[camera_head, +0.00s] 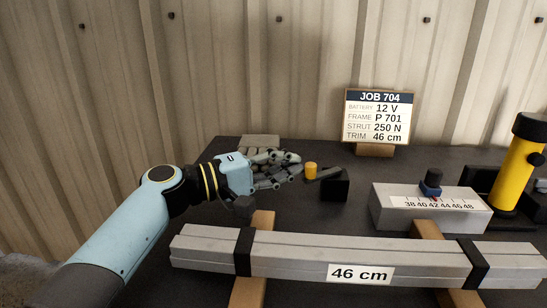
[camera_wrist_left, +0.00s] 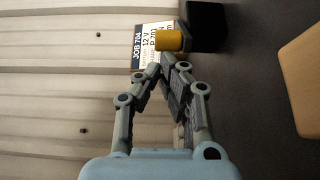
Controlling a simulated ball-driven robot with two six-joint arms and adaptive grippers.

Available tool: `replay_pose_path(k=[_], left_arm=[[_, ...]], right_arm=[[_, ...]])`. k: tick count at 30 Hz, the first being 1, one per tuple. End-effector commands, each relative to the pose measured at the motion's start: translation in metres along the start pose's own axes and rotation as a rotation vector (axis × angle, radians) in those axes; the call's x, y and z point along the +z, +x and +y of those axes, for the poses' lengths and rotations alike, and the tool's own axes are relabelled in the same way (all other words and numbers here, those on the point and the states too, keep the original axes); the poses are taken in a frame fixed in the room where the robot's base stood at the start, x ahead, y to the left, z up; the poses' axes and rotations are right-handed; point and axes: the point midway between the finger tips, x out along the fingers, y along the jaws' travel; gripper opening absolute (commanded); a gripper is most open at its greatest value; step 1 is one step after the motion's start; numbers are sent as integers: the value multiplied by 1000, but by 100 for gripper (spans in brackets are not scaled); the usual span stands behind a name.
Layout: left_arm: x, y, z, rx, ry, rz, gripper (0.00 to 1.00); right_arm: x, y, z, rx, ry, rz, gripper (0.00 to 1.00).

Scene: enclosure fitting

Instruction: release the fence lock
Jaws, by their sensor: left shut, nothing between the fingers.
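My left gripper (camera_head: 293,164) is shut and empty above the dark bench, its fingertips just left of a small yellow knob (camera_head: 311,170). The knob sits at the end of a short brownish lever (camera_head: 328,173) on a black block (camera_head: 336,186). In the left wrist view the yellow knob (camera_wrist_left: 169,40) and black block (camera_wrist_left: 207,25) lie just beyond the fingertips (camera_wrist_left: 160,64); I cannot tell if they touch. To the right, a grey scale block (camera_head: 400,219) marked 38 to 48 carries a blue slider with a black knob (camera_head: 433,178). My right gripper is out of view.
A strapped bundle of grey bars (camera_head: 300,255) labelled 46 cm lies across wooden supports at the front. A yellow cylinder (camera_head: 515,170) stands at right. A JOB 704 sign (camera_head: 378,117) stands at the back, reading trim 46 cm. A grey pad (camera_head: 260,141) lies behind the gripper.

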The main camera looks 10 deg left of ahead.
Motion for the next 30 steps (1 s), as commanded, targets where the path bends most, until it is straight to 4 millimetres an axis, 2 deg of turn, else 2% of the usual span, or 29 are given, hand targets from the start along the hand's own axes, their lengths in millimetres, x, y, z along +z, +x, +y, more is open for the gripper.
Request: replay_pose_path(k=[4,14,17,20,30], left_arm=[[10,-3,-1,0,-1,0,0],[10,-3,0,0,0,-1,0],[10,-3,6,1,2,-1,0],[10,-3,19,2,5,-2,0],[10,-3,82,2,4,-1,0]], right_arm=[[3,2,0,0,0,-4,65],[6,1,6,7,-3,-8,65],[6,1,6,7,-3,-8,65],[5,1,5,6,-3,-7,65],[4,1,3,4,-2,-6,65]])
